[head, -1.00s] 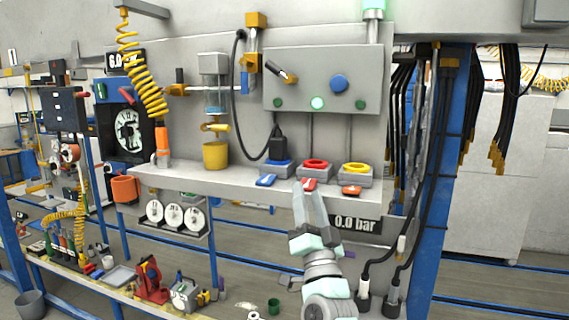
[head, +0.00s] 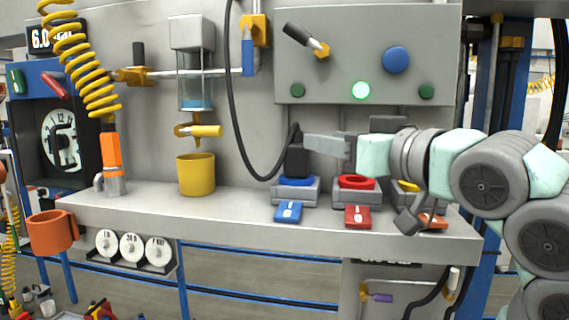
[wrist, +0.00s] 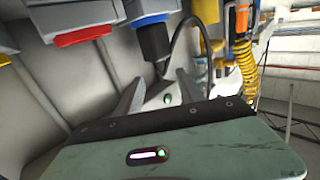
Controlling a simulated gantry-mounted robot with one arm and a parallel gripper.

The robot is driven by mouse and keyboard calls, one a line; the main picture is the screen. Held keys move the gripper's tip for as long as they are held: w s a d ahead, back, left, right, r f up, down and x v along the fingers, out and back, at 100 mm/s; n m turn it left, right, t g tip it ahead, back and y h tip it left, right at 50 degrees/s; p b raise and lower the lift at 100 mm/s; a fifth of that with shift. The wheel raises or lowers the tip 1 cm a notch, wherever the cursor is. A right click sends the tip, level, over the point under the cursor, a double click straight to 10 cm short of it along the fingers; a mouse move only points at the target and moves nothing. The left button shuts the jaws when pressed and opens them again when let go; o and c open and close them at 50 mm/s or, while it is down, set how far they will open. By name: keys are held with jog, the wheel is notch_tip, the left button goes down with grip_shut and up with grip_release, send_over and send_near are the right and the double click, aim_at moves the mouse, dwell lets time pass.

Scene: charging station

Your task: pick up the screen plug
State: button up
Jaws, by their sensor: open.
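The black screen plug (head: 297,158) stands upright in the blue-ringed socket (head: 298,183) on the shelf, with a black cable rising from its top. My gripper (head: 312,144) reaches in from the right, level with the plug's upper part, and its fingertips appear close to it. In the wrist view the plug (wrist: 155,42) shows just beyond the spread, empty fingers (wrist: 160,84), roughly in line with the gap. The blue ring (wrist: 149,19) shows at the plug's base there. I cannot tell whether a finger touches the plug.
A red-ringed socket (head: 354,184) stands right of the blue one; a yellow-ringed socket (head: 409,186) is partly hidden by my arm. Blue (head: 289,212) and red (head: 358,216) tags lie at the shelf's front. A grey control panel (head: 340,70) hangs above. A yellow cup (head: 196,175) stands left.

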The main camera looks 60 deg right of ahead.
aim_at(301, 136)
jog(key=x, duration=0.9)
jog(key=shift+w+p, duration=0.15)
jog(key=shift+p, duration=0.25)
grip_shut()
dwell(1.0)
